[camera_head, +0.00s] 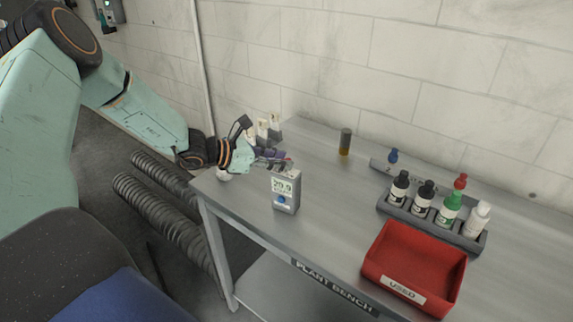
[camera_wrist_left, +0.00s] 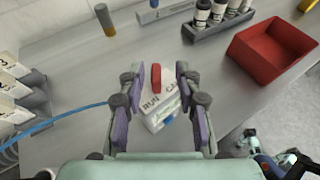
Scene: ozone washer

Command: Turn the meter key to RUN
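The grey meter (camera_head: 285,190) stands upright near the left end of the bench, with a lit display and a blue round button on its front. In the left wrist view its top (camera_wrist_left: 160,103) shows a red key (camera_wrist_left: 156,78) with RUN printed on the left and a partly hidden word starting CA on the right. My left gripper (camera_head: 272,158) is at the meter's top. In the left wrist view the left gripper (camera_wrist_left: 159,80) is open, its fingers on either side of the key with gaps. My right gripper is not clearly in view.
A red USED bin (camera_head: 415,262) stands at the bench's front right. A grey rack (camera_head: 462,240) of several bottles is behind it. A dark and amber cylinder (camera_head: 345,142) stands at the back.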

